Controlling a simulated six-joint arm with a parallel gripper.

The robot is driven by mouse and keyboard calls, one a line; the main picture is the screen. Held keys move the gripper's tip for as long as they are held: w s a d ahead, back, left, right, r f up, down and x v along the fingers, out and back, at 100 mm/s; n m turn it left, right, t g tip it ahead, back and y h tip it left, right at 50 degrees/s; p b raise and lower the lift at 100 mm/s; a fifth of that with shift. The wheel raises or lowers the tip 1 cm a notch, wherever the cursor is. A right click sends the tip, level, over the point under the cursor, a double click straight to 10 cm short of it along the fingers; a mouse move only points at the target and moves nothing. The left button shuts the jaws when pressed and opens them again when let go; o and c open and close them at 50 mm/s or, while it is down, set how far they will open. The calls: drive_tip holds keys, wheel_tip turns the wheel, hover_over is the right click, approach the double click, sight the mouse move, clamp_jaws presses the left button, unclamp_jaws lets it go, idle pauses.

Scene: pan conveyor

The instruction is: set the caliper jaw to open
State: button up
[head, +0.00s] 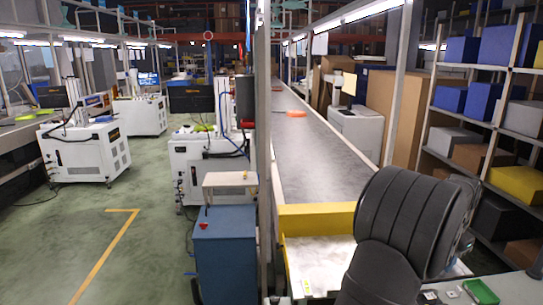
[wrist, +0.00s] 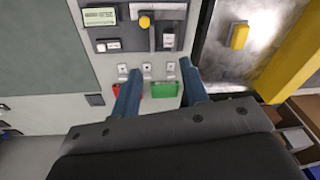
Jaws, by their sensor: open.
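In the wrist view, a grey bench panel carries a small caliper-like fixture (wrist: 153,38) at the top, with a pale horizontal bar, a dark upright piece and a yellow knob (wrist: 145,21). I take this to be the caliper; how far its jaw is open is unclear. A green-lit display (wrist: 99,17) is left of it. My gripper (wrist: 160,67) is open, its two blue fingers apart and nothing visible between the tips. The fingers appear below the fixture in the picture, with no visible contact. In the head view my dark arm hides most of this area.
A red bin (wrist: 128,88) and a green bin (wrist: 164,90) are near the fingers. A yellow block (wrist: 239,35) rests on a metal plate at right, beside a yellow edge (wrist: 290,65). In the head view, the conveyor (head: 330,150) carries an orange item (head: 296,114).

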idle(0.3)
clamp_jaws()
drive_tip(key=w+a+f+n+g+h, duration=0.1)
drive_tip(key=w+a+f+g+h, duration=0.35)
drive_tip(key=w+a+f, duration=0.35)
drive_tip(key=shift+t+h, duration=0.25)
drive_tip(key=shift+h, duration=0.1)
drive_tip(key=x, duration=0.6)
drive_tip(key=s+x, duration=0.1)
drive_tip(key=x, duration=0.2)
drive_tip(key=shift+s+a, duration=0.1)
drive_tip(key=shift+a, duration=0.1)
drive_tip(key=shift+s+d, duration=0.3)
drive_tip(key=shift+s, duration=0.3)
drive_tip(key=shift+s+d, duration=0.25)
drive_tip(key=shift+s, duration=0.35)
drive_tip(key=shift+s+d+f, duration=0.2)
drive_tip(key=shift+s+d, duration=0.05)
drive_tip(key=shift+s, duration=0.25)
